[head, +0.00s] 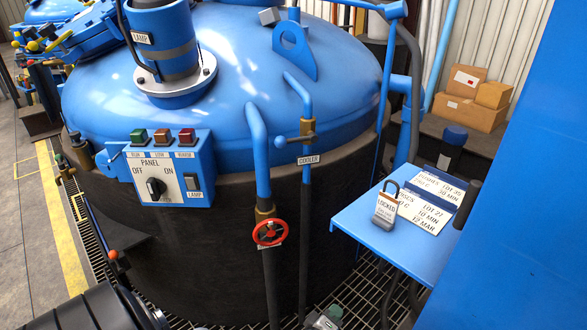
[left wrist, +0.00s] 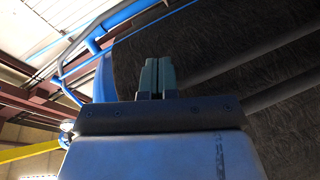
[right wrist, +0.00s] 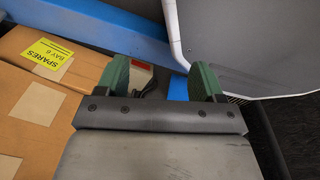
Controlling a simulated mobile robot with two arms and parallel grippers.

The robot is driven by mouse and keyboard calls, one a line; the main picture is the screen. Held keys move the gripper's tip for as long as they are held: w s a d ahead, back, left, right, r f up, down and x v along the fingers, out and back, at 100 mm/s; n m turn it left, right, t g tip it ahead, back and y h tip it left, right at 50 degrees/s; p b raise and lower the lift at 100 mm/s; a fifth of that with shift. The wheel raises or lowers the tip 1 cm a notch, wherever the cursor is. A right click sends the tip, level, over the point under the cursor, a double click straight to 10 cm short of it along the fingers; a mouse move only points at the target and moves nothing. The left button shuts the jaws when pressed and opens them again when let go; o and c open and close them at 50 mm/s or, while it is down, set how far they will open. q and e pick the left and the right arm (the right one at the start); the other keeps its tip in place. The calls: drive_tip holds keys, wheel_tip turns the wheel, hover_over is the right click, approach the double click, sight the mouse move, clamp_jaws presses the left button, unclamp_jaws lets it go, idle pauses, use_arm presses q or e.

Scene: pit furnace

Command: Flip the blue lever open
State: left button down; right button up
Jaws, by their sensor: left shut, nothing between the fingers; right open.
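The blue tank (head: 230,60) fills the middle of the head view. A blue pipe (head: 303,95) comes off it, tagged COOLER. My left gripper (head: 328,316) shows in part at the bottom edge of the head view, well below the lever. In the left wrist view its fingers (left wrist: 157,76) are together, with nothing between them. My right gripper (right wrist: 164,82) is open and empty, its fingers wide apart.
A red handwheel (head: 269,233) is on the pipe left of the cooler pipe. A control panel (head: 165,172) is further left. A blue shelf (head: 375,245) with a padlock tag (head: 386,208) stands right. In the right wrist view, cardboard boxes (right wrist: 40,90) lie left of my fingers.

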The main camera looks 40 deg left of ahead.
sight(297, 140)
use_arm(q)
drive_tip(key=w+a+r+n+t+y+b, duration=0.1)
drive_tip(key=w+a+r+n+t+y, duration=0.3)
drive_tip(key=r+n, duration=0.4)
drive_tip(key=s+a+r+n+g+y+b, duration=0.1)
drive_tip(key=a+r+n+g+y+b, duration=0.1)
drive_tip(key=r+n+y, duration=0.5)
drive_tip(key=a+r+n+g+y+b, duration=0.2)
drive_tip(key=a+r+n+g+y, duration=0.2)
drive_tip(key=r+n, duration=1)
drive_tip(key=a+n+y, duration=0.3)
drive_tip(key=shift+s+a+r+g, duration=0.15)
drive_tip(key=shift+s+a+g, duration=0.05)
drive_tip(key=shift+s+g, duration=0.2)
use_arm(e)
drive_tip(key=w, duration=0.1)
drive_tip(key=w+f, duration=0.1)
drive_tip(key=w, duration=0.1)
drive_tip(key=w+a+f, duration=0.1)
drive_tip(key=w, duration=0.1)
drive_tip(key=shift+f, duration=0.25)
